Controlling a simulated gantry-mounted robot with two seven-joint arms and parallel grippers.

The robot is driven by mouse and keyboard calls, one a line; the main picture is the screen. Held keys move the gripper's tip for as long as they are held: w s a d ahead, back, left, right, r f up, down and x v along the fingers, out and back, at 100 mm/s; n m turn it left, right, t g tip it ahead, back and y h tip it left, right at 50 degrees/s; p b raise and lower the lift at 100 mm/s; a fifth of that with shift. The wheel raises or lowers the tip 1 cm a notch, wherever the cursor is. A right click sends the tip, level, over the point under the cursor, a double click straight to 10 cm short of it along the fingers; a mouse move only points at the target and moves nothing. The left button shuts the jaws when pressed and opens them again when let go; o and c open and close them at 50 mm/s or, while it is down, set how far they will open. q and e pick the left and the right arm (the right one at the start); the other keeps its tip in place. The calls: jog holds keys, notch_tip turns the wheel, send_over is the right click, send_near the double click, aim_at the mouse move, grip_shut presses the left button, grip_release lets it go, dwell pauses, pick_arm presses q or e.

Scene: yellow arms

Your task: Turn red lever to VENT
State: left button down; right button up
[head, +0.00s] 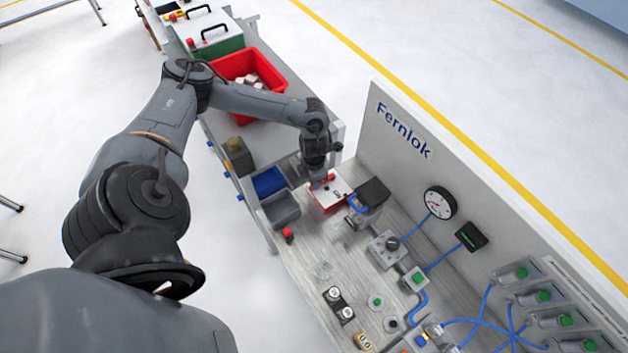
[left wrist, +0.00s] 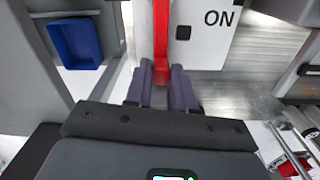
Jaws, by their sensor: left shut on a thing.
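The red lever (left wrist: 160,35) runs down from the top of the left wrist view, over a white plate (left wrist: 208,48) marked "ON". My left gripper (left wrist: 160,78) is shut on the lever's lower end, with a finger on each side of it. In the head view my left gripper (head: 319,180) reaches down onto the red and white unit (head: 327,196) at the bench's far end; the lever itself is mostly hidden there. No VENT marking is readable in either view. My right gripper is not in view.
A blue bin (head: 268,181) and a grey bin (head: 280,209) stand left of the unit. A dark-topped fitting (head: 373,191) is close on its right. The upright "Fernlok" panel (head: 450,180) with a gauge (head: 440,203) borders the bench. A red crate (head: 262,60) stands behind.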

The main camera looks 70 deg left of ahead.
pick_arm(q)
jog(key=c, duration=0.9)
grip_release()
jog(key=shift+c, duration=0.2)
jog(key=shift+r, duration=0.1)
notch_tip(320, 180, up, 11)
